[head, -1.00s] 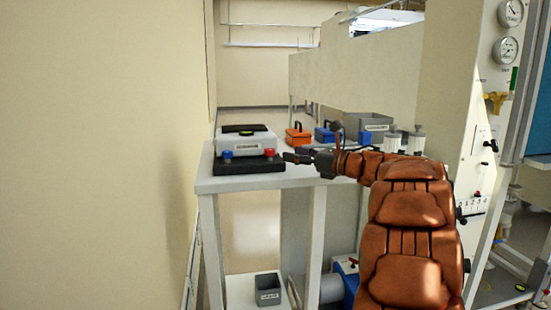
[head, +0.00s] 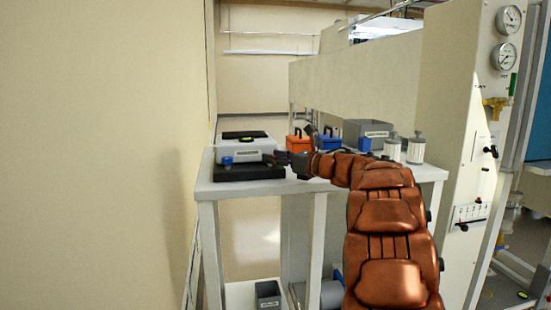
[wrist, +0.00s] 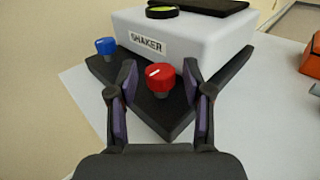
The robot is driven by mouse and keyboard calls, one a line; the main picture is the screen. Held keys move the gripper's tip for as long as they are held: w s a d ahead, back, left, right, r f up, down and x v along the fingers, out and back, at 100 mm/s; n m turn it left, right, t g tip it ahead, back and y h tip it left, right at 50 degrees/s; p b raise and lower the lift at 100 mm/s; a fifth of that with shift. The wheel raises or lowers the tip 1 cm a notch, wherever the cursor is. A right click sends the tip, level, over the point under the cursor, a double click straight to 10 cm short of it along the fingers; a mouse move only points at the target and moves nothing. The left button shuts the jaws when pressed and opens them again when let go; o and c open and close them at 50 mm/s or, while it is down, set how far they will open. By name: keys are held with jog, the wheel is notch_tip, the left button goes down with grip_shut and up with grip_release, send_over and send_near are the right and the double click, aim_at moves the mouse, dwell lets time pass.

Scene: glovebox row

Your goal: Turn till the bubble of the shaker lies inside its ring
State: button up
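The white shaker (head: 247,150), labelled SHAKER, sits on a black base on the bench; it fills the top of the wrist view (wrist: 190,45). Its round yellow-green bubble level (wrist: 162,12) is on top, partly cut by the frame edge; the bubble's place in the ring is too small to tell. A red knob (wrist: 161,78) with a white mark is at the near corner of the base. A blue knob (wrist: 106,47) stands to the left, also seen in the head view (head: 227,161). My gripper (wrist: 159,80) is open, its fingertips either side of the red knob, with gaps showing.
On the bench (head: 430,173) behind my arm stand an orange box (head: 298,143), a blue box (head: 328,138), a grey bin (head: 368,132) and grey-topped containers (head: 416,150). A wall is close on the left. A panel with gauges (head: 505,55) stands on the right.

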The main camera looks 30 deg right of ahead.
grip_shut()
jog(key=shift+f+h+b, duration=0.2)
jog(key=shift+h+b, duration=0.3)
jog(key=shift+b, duration=0.2)
